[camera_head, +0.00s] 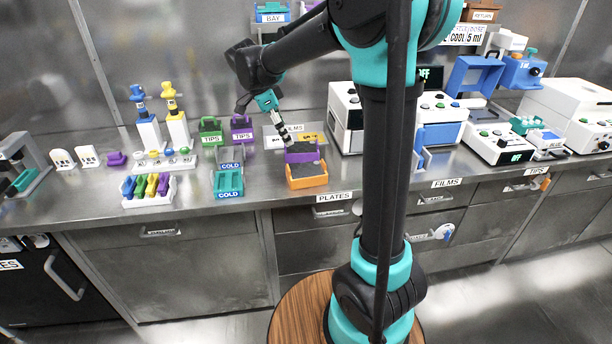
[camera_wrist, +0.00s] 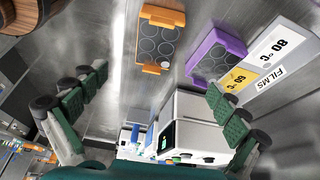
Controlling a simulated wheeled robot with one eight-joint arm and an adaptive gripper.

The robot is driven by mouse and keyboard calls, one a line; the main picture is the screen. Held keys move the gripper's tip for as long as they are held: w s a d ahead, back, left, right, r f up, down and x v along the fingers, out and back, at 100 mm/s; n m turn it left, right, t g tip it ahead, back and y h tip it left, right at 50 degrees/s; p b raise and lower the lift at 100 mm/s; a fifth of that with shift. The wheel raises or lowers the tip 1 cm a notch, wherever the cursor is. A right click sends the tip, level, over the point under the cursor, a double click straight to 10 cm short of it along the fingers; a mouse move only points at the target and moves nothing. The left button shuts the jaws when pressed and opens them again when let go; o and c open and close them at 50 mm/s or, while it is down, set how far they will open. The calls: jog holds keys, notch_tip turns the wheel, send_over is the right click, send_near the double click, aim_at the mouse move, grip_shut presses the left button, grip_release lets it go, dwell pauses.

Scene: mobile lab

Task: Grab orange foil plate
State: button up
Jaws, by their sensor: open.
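The orange foil plate (camera_head: 306,181) sits at the front edge of the steel bench in the head view, in front of a purple plate (camera_head: 302,154). In the wrist view the orange plate (camera_wrist: 142,42) shows several round grey wells and a tab at its near end. The purple plate (camera_wrist: 239,46) lies to its right. My gripper (camera_head: 284,133) is above the bench, just behind and above the purple plate in the head view. In the wrist view my gripper (camera_wrist: 155,85) has its green fingers spread wide with nothing between them. It is apart from both plates.
Labels (camera_wrist: 268,60) lie beside the purple plate. A white instrument (camera_head: 345,120) stands to the right. Bare bench lies between it and the plates.

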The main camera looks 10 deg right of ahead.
send_over(306, 170)
jog(key=a, duration=0.2)
jog(key=f, duration=0.9)
jog(key=shift+w+a+f, duration=0.2)
jog(key=shift+w+f, duration=0.1)
jog(key=shift+f, duration=0.1)
jog(key=shift+s+x, duration=0.15)
jog(key=shift+x, duration=1.4)
jog(key=shift+s+x, duration=0.15)
jog(key=shift+x, duration=1.4)
jog(key=shift+d, duration=0.1)
jog(key=shift+c, duration=0.6)
jog(key=c, duration=1.3)
jog(key=shift+r, duration=0.1)
